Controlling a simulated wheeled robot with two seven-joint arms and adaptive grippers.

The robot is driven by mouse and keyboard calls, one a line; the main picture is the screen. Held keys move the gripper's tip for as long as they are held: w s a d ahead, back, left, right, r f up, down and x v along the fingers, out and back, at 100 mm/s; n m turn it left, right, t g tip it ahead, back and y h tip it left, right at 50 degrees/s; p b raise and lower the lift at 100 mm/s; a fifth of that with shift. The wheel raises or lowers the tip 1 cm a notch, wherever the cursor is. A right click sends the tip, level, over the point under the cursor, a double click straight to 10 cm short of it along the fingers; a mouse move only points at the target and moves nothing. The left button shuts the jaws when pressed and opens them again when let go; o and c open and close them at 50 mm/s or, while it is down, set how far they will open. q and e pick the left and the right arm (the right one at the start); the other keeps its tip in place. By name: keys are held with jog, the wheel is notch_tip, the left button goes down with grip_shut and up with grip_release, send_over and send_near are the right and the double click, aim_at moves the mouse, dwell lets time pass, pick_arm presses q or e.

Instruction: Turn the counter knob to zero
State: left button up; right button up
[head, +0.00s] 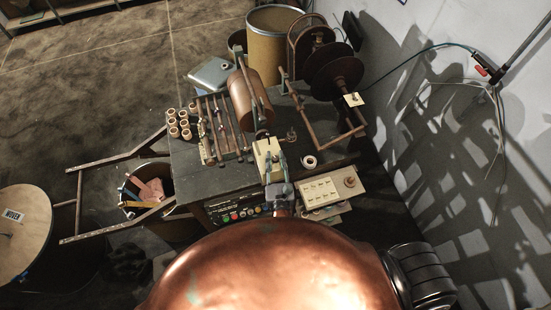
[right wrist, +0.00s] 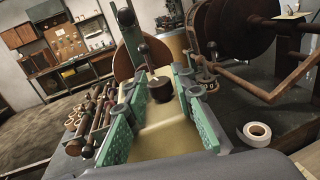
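The counter is a cream box (head: 261,147) at the front of the dark workbench; its yellowish top (right wrist: 155,130) fills the middle of the right wrist view. A dark round knob (right wrist: 161,89) with a small upright lever stands on it. My right gripper (head: 269,158) reaches over the box from the front. In the right wrist view its green-padded fingers (right wrist: 160,82) are spread, one on each side of the knob, with visible gaps. The counter's reading cannot be made out. My left gripper is not in view.
Spools (head: 335,75) on a bent metal frame stand at the back right. A white tape roll (head: 309,161) lies right of the counter, near a cream button panel (head: 322,191). Rods and small cylinders (head: 180,123) lie to the left. A wall is on the right.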

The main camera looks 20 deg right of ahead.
jog(key=shift+o, duration=1.2)
jog(key=s+a, duration=0.2)
jog(key=s, duration=1)
jog(key=shift+w, duration=0.1)
